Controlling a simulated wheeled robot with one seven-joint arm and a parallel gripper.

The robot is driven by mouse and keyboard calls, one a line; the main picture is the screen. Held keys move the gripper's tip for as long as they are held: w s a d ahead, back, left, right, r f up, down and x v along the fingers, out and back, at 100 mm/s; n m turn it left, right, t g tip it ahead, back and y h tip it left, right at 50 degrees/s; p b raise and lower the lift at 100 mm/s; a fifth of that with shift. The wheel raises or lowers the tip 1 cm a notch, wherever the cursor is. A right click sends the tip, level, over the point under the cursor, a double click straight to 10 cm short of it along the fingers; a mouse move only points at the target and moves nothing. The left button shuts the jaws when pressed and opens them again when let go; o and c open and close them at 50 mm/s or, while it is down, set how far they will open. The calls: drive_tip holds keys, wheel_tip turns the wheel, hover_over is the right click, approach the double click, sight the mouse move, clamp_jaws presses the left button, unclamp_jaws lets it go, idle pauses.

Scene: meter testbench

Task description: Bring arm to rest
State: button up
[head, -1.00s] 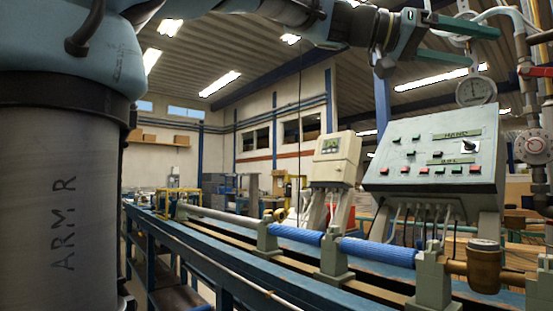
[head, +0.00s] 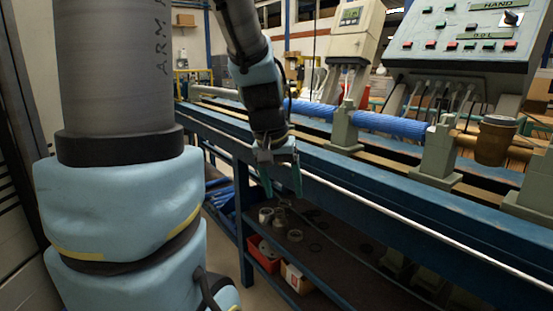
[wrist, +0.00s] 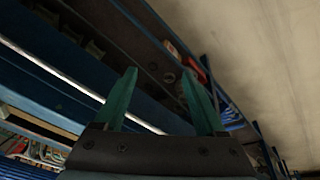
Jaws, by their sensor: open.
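My gripper (head: 283,180) hangs pointing down at the front side of the blue test bench (head: 370,185), just outside its front rail. Its two green fingers are apart with nothing between them. In the wrist view my gripper (wrist: 164,98) also shows open and empty, with the bench edge, the lower shelf and the floor beyond the fingers. My arm comes down from the top of the head view, and my large grey and light blue links fill the left side.
A control panel (head: 465,40) and a grey meter box (head: 352,28) stand above the bench. Blue pipe (head: 390,125) and a brass meter (head: 495,140) run along it. Floor shows left of the bench.

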drive_tip(key=s+a+f+n+g+y, duration=0.1)
drive_tip(key=s+a+f+y, duration=0.1)
drive_tip(key=s+a+f, duration=0.5)
wheel_tip(320, 180, up, 13)
drive_tip(key=w+a+p, duration=0.1)
drive_tip(key=p, duration=1.2)
drive_tip(key=shift+r, duration=0.15)
